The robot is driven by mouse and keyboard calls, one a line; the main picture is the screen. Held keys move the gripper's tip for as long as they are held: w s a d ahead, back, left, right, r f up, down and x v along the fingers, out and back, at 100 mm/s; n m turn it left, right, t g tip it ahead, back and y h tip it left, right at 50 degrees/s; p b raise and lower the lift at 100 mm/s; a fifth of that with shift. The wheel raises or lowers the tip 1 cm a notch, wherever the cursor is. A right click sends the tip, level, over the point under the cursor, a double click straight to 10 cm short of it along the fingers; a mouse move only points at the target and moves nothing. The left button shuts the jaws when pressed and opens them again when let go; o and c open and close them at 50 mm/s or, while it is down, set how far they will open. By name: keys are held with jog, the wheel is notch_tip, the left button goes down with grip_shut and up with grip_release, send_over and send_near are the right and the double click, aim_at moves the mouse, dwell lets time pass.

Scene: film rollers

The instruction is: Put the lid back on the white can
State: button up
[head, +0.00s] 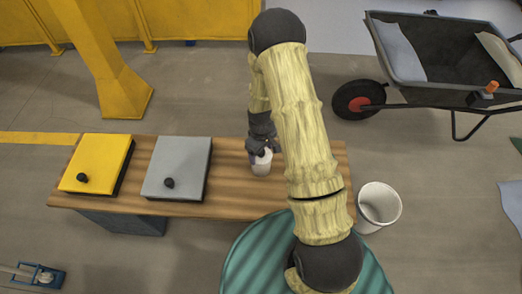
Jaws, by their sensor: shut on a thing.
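A small white can (261,168) stands on the striped wooden bench top, right of the grey box. My gripper (258,151) is right at the top of the can in the head view, with its dark fingers pointing down. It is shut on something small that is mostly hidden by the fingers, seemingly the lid. A small purplish patch shows at the can's upper left edge, and I cannot tell what it belongs to. I cannot tell whether the lid touches the can's rim or sits just above it.
A yellow box (97,160) and a grey box (178,165), each with a black knob, sit on the bench (230,190) to the left. A larger white bucket (378,204) stands right of the bench. A wheelbarrow (440,60) is behind right.

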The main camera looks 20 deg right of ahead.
dwell(0.4)
jog(key=o, duration=1)
jog(key=shift+o, duration=0.4)
jog(key=shift+r+p, duration=3)
jog(key=shift+r, duration=0.55)
grip_shut()
